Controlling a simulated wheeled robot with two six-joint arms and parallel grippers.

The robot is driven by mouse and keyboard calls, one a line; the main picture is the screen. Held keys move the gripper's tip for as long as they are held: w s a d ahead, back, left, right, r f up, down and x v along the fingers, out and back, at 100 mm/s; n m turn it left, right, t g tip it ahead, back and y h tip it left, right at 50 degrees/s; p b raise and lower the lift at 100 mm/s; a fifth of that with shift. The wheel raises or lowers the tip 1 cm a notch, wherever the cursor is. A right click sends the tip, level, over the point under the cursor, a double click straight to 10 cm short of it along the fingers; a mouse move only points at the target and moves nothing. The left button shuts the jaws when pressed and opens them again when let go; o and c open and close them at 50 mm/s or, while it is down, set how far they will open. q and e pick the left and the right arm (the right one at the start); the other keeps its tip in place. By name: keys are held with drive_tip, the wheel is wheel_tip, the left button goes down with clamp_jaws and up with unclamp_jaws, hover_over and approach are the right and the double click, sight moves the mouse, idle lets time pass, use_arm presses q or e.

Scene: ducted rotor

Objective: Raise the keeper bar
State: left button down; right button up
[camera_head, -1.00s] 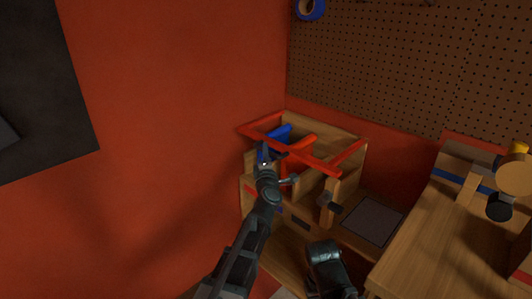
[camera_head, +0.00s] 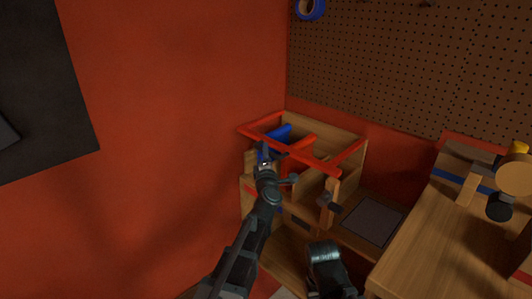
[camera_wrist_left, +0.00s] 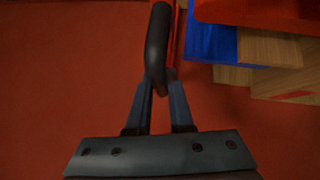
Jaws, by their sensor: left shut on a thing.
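My left gripper (camera_head: 264,157) is at the front left of a wooden box frame with red rails (camera_head: 320,157). In the left wrist view its fingers (camera_wrist_left: 160,85) are shut on a dark rounded bar or handle (camera_wrist_left: 157,42). A thin red strip runs beside that handle. I cannot tell whether the dark piece is the keeper bar itself or a handle on it. A blue part (camera_head: 283,134) sits inside the frame, and it also shows in the left wrist view (camera_wrist_left: 212,42). My right gripper's fingers do not show.
A wooden post with a dark knob (camera_head: 331,203) stands at the frame's front right. A grey pad (camera_head: 372,221) lies to its right. A wooden bench (camera_head: 425,245) is further right. A red wall (camera_head: 180,120) is at left, and a pegboard (camera_head: 400,65) is behind.

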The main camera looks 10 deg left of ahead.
use_arm(q)
drive_tip(key=w+d+r+p, duration=0.2)
drive_tip(key=w+r+p, duration=0.2)
drive_tip(key=r+p, duration=0.8)
drive_tip(key=w+d+r+p, duration=0.3)
drive_tip(key=r+p, duration=0.8)
drive_tip(key=p, duration=0.1)
drive_tip(key=w+d+r+m+g+p, duration=0.2)
drive_tip(key=w+d+r+p, duration=0.2)
drive_tip(key=w+p, duration=0.4)
drive_tip(key=w+d+r+m+g+p, duration=0.3)
drive_tip(key=w+d+p, duration=0.3)
drive_tip(key=w+p, duration=0.2)
drive_tip(key=shift+w+d+r+p, duration=0.15)
drive_tip(key=shift+r+p, duration=0.7)
drive_tip(key=c, duration=0.8)
unclamp_jaws()
